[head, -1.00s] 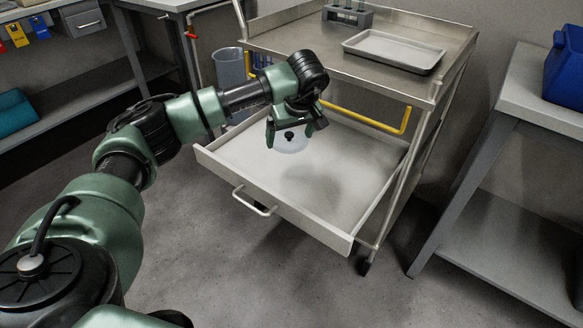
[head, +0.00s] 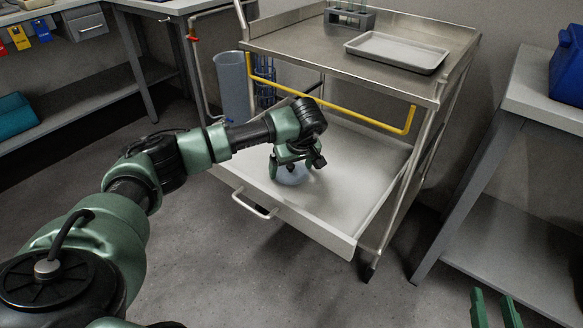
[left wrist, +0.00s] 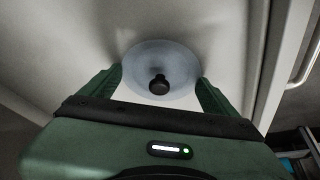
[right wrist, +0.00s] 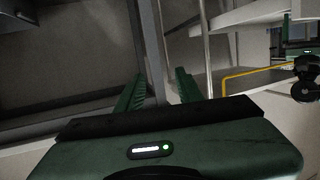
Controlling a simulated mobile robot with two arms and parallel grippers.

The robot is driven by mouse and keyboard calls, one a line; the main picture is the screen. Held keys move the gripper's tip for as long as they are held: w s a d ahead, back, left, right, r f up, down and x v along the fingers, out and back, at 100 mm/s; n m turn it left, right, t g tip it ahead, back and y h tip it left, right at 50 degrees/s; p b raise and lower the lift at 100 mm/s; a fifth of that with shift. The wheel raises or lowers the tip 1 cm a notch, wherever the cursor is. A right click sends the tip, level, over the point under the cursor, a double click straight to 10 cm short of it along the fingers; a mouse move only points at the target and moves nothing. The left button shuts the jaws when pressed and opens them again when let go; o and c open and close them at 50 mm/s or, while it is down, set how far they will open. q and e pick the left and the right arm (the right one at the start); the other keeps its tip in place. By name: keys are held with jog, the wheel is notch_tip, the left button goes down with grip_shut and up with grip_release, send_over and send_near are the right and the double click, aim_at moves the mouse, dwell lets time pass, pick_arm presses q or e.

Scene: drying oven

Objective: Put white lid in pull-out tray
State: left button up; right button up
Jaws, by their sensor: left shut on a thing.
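The white lid (left wrist: 178,60), a pale disc with a black knob (left wrist: 158,86), is between the fingers of my left gripper (left wrist: 160,82). In the head view my left gripper (head: 296,168) is shut on the lid (head: 292,178), low over the front left of the pull-out tray (head: 350,200). I cannot tell whether the lid touches the tray floor. The tray is pulled out from the cart and looks otherwise empty. My right gripper (head: 496,310) is open and empty at the bottom right; its spread fingers also show in the right wrist view (right wrist: 157,90).
The metal cart (head: 300,35) carries a grey shallow tray (head: 397,53) and a tube rack (head: 348,18) on top. A yellow rail (head: 340,108) runs above the pull-out tray. A grey table (head: 540,100) with a blue bin (head: 568,68) stands right.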

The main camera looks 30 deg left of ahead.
aim_at(295, 178)
pick_arm(q)
jog(key=shift+f, duration=0.1)
pick_arm(e)
jog(key=shift+r, duration=0.1)
pick_arm(q)
jog(key=o, duration=1.2)
jog(key=shift+c, duration=0.2)
pick_arm(e)
jog(key=shift+r, duration=0.1)
pick_arm(q)
jog(key=p+v, duration=0.2)
jog(key=v, duration=0.4)
jog(key=shift+r, duration=0.3)
jog(key=p+v, duration=0.1)
jog(key=v, duration=0.4)
jog(key=shift+s+d+r, duration=0.1)
jog(key=shift+r, duration=0.2)
pick_arm(e)
jog(key=s+d+f+g+h, duration=0.2)
jog(key=s+d+f+g, duration=0.2)
jog(key=s+f+g, duration=0.4)
notch_tip(295, 178, down, 4)
jog(key=s, duration=0.2)
jog(key=shift+s+d+h, duration=0.25)
jog(key=shift+s+h, duration=0.05)
jog(key=shift+s, duration=0.05)
jog(key=shift+r, duration=0.1)
